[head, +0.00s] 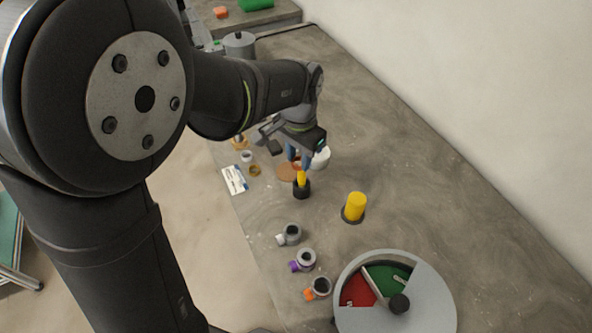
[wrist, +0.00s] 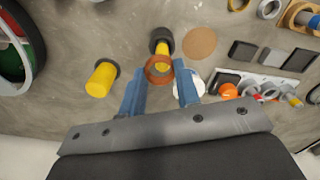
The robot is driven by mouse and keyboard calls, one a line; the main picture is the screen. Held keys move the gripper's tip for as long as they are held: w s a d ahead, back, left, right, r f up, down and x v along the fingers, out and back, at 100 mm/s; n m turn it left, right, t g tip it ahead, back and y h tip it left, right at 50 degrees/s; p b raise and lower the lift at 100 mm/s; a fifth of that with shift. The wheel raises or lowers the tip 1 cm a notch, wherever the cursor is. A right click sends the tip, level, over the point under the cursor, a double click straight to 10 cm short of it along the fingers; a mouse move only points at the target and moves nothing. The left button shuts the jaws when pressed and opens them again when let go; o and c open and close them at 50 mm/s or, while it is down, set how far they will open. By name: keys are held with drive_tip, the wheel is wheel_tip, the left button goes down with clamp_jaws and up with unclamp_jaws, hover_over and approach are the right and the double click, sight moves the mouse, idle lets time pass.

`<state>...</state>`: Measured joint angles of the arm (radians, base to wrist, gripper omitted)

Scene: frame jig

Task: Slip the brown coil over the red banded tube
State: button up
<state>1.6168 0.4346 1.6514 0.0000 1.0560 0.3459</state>
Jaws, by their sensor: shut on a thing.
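My gripper (wrist: 158,88) is shut on the brown coil (wrist: 158,71), a copper-coloured ring pinched between its two blue fingers in the wrist view. In the head view the fingers (head: 299,157) hang over the table, with the coil mostly hidden. Just beyond the coil stands a yellow peg (wrist: 162,54) in a black collar (wrist: 161,36); the head view shows that peg (head: 301,177) just in front of the fingers. In the wrist view the coil overlaps the peg's top; I cannot tell whether they touch. I cannot clearly pick out a red banded tube.
A wider yellow cylinder (head: 355,205) on a dark base stands to the right. A flat brown disc (wrist: 199,43) lies near the peg. A white round object (head: 320,157) is beside the fingers. Several small fittings (head: 291,234) line the table's left edge; a divided round tray (head: 430,300) is at front.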

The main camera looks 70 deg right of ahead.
drive_tip(key=w+d, duration=0.3)
drive_tip(key=d, duration=0.5)
drive_tip(key=w+d, duration=0.4)
drive_tip(key=d, duration=0.4)
drive_tip(key=w+d, duration=0.3)
drive_tip(key=d, duration=0.5)
drive_tip(key=shift+w, duration=0.15)
drive_tip(key=shift+w+d+f, duration=0.1)
drive_tip(key=shift+d+f, duration=0.05)
drive_tip(key=shift+f, duration=2.35)
drive_tip(key=shift+f, duration=0.15)
drive_tip(key=shift+f, duration=2.1)
